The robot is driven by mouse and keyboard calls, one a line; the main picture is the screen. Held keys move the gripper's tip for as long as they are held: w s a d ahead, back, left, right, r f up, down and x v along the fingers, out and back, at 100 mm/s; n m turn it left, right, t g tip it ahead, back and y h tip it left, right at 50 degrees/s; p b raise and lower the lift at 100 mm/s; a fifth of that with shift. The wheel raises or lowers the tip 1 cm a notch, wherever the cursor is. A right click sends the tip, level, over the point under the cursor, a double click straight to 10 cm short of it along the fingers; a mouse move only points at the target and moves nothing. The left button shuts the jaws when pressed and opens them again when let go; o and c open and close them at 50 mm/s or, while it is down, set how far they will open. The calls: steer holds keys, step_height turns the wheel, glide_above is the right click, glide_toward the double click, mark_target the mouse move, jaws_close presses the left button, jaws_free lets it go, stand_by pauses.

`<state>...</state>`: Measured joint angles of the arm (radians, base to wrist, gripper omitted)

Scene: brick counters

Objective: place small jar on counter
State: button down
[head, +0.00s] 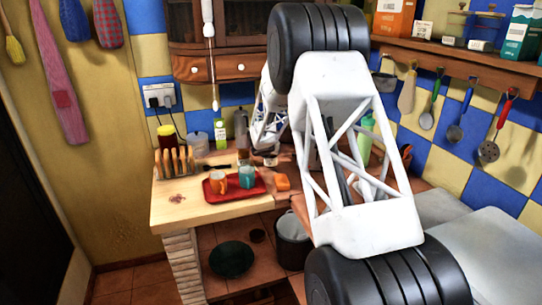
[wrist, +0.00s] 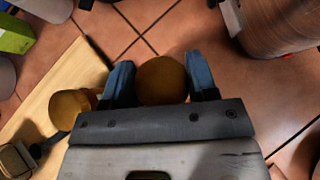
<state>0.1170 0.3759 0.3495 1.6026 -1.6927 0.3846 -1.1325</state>
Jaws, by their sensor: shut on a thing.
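In the wrist view, my gripper (wrist: 161,78) has its two dark blue fingers on either side of a small round jar with a brownish-gold top (wrist: 162,80). It is shut on this small jar. The terracotta-tiled counter (wrist: 225,95) lies beneath and around it. I cannot tell whether the jar's base touches the tiles. In the head view, my gripper is at the back of the counter, largely hidden behind my own arm, and the jar is hard to make out there.
A red tray (head: 235,194) holds an orange mug (head: 218,183) and a teal mug (head: 247,177). A toast rack (head: 174,163) stands left. In the wrist view, another gold-topped container (wrist: 68,106) is left of my gripper and a large cylinder (wrist: 272,25) upper right. Tiles between are bare.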

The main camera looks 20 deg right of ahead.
steer(key=shift+f, duration=1.2)
steer(key=shift+f, duration=0.1)
steer(key=shift+c, duration=2)
jaws_free()
steer(key=shift+f, duration=0.1)
steer(key=shift+r, duration=0.2)
steer(key=shift+v, duration=0.8)
steer(key=v, duration=1)
steer(key=shift+s, duration=0.2)
steer(key=shift+a, duration=0.1)
steer(key=shift+r, duration=0.1)
